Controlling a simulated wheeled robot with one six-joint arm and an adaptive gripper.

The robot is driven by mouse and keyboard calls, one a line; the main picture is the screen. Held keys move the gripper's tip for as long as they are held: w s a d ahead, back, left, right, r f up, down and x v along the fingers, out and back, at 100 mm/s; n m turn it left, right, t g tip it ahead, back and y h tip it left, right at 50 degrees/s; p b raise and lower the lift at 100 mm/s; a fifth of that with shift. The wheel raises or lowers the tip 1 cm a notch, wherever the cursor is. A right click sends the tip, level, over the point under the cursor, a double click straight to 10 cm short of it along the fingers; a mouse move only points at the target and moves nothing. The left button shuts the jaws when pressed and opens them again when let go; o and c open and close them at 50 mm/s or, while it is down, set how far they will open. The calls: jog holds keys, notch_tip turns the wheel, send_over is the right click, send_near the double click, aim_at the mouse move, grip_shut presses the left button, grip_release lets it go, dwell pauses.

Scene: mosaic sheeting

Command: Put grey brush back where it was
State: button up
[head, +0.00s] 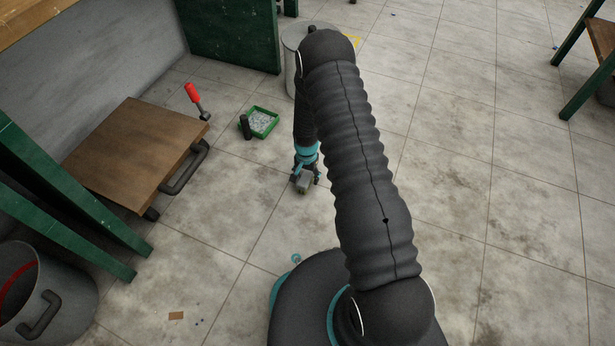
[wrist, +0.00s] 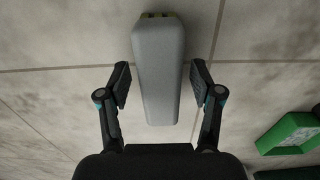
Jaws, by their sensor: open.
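The grey brush (wrist: 160,70) is a long, rounded grey block in the wrist view, with small dark and yellow parts at its far end. My gripper (wrist: 160,84) is open, with one finger on each side of the brush and gaps showing between fingers and brush. In the head view my gripper (head: 307,175) is low over the tiled floor, with the brush (head: 303,187) just in front of it. I cannot tell whether the brush touches the floor.
A green tray (head: 273,129) of pale bits and a dark upright cylinder (head: 245,127) stand left of my gripper. A grey bucket (head: 291,50) is partly behind my arm.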

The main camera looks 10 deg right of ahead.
notch_tip(320, 180, up, 11)
jog(key=p, duration=0.1)
notch_tip(320, 180, up, 17)
jog(key=n+t, duration=0.1)
jog(key=n, duration=0.1)
send_over(307, 174)
jog(key=s, duration=0.1)
jog(key=s+r+n+t, duration=0.1)
jog(key=s+r, duration=0.2)
jog(key=r, duration=0.3)
jog(key=s+r+t, duration=0.1)
jog(key=s+r, duration=0.2)
jog(key=r, duration=0.3)
jog(key=s+r+n+t, duration=0.1)
jog(key=s+r+n, duration=0.1)
jog(key=s+r, duration=0.5)
jog(key=s+r+n+t, duration=0.1)
jog(key=s+r, duration=0.7)
jog(key=s, duration=0.8)
jog(key=shift+d+n+t, duration=0.2)
jog(key=shift+n+t, duration=0.1)
jog(key=shift+n, duration=0.3)
